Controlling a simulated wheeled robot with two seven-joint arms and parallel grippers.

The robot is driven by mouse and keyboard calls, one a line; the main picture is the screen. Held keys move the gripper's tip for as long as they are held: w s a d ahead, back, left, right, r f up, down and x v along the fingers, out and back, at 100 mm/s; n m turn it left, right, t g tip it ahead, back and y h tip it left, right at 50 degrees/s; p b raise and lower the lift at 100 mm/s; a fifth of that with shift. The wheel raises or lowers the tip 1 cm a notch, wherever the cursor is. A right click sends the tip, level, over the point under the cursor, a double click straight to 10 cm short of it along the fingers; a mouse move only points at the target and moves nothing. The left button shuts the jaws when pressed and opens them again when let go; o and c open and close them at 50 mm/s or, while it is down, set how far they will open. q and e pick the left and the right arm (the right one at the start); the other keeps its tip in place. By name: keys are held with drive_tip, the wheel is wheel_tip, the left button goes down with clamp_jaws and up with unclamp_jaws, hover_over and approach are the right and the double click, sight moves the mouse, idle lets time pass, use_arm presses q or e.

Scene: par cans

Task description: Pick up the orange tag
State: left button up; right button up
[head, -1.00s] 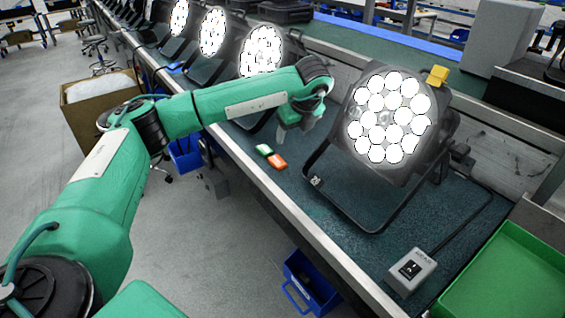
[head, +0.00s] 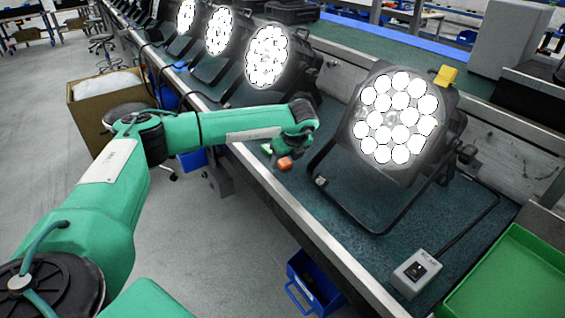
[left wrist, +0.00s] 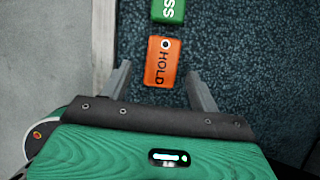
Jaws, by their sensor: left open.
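The orange tag (left wrist: 162,66), marked HOLD with a hole at one end, lies on the dark green bench mat. It also shows in the head view (head: 285,164), just below my left gripper (head: 278,153). In the left wrist view my left gripper (left wrist: 160,85) is open, its fingers either side of the tag's near part, with gaps between them and it. The green tag (left wrist: 168,10) lies just beyond the orange one, partly cut off by the frame; in the head view it (head: 266,149) is partly hidden. My right gripper is not in view.
A lit par can (head: 398,120) on a black stand is right of the tags, with more lit cans behind. A grey switch box (head: 416,272) and green tray (head: 515,275) are at front right. The bench's metal edge (head: 290,205) runs close by the tags.

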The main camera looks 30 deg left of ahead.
use_arm(q)
drive_tip(key=shift+a+f, duration=0.1)
drive_tip(key=shift+f, duration=0.2)
drive_tip(key=c, duration=1.1)
drive_tip(key=shift+o, duration=0.2)
drive_tip(key=shift+r, duration=0.15)
